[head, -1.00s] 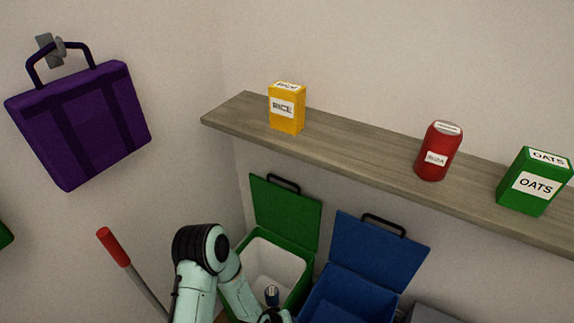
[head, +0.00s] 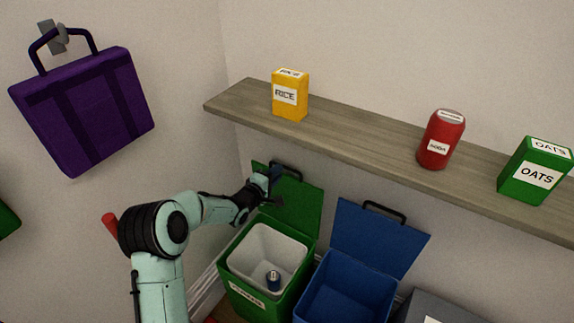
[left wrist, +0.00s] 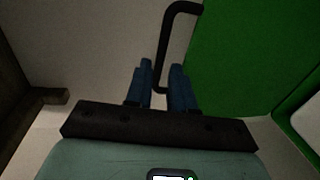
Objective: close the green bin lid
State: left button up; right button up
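The green bin (head: 297,301) stands on the floor below the shelf, with a white liner inside. Its green lid (head: 303,208) stands up open at the back, against the wall side. The lid's black handle (head: 289,168) is at its top edge. My left gripper (head: 274,175) is at the lid's upper left, by the handle. In the left wrist view, its two blue fingers (left wrist: 163,80) stand apart with the handle (left wrist: 165,45) reaching between them; a small gap shows, and contact is unclear. The green lid (left wrist: 235,55) fills the right there. My right gripper is not in view.
The shelf (head: 350,137) above holds rice, a red can and oats. A purple bag (head: 85,110) hangs at left.

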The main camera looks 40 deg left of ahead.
pick_arm(q)
jog(key=w, duration=0.2)
jog(key=w+f, duration=0.1)
jog(key=w, duration=0.4)
jog(key=shift+a+f, duration=0.15)
jog(key=shift+a, duration=0.2)
grip_shut()
